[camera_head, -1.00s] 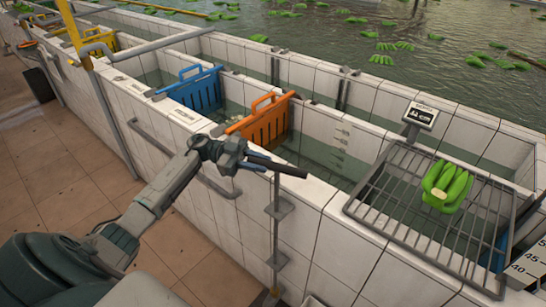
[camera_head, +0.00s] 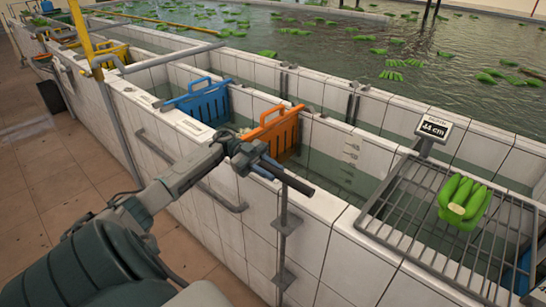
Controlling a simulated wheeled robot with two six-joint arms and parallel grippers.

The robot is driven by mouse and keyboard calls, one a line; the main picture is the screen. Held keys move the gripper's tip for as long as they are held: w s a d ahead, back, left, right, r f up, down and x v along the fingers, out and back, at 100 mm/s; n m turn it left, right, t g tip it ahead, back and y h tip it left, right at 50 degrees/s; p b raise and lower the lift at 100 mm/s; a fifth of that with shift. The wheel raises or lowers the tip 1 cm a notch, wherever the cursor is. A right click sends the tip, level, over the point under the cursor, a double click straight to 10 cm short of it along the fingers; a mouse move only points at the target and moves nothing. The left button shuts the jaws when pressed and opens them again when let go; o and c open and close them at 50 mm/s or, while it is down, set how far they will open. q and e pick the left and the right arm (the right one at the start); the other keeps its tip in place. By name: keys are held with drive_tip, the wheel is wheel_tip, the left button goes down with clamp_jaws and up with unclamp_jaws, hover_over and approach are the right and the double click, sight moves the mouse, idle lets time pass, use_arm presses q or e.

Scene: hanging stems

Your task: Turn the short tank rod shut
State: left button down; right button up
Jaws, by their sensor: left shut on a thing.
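The short tank rod (camera_head: 283,222) stands upright against the outer white-tiled tank wall, held by small metal brackets. A dark bar handle (camera_head: 294,182) crosses its top and slants down to the right. My left gripper (camera_head: 264,167) comes in from the left and is shut on the handle's left part. The fingertips are small and partly merge with the dark bar. My right gripper is not in view.
A blue gate (camera_head: 203,103) and an orange gate (camera_head: 273,130) stand in the tank channel. At right, a metal rack (camera_head: 400,228) holds green bananas (camera_head: 463,202) beside a sign (camera_head: 434,128) reading 44 cm. A yellow post (camera_head: 80,32) rises at upper left. A grab rail (camera_head: 190,168) runs along the wall.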

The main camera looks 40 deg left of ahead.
use_arm(q)
drive_tip(key=c, duration=1.2)
unclamp_jaws()
drive_tip(key=shift+a+f+b, duration=0.15)
drive_tip(key=shift+a+b, duration=0.25)
drive_tip(key=shift+a, duration=0.1)
drive_tip(key=a+b, duration=0.4)
drive_tip(key=a, duration=0.5)
drive_tip(key=shift+s+a+b, duration=0.2)
drive_tip(key=shift+a+b, duration=0.1)
drive_tip(key=shift+a, duration=0.1)
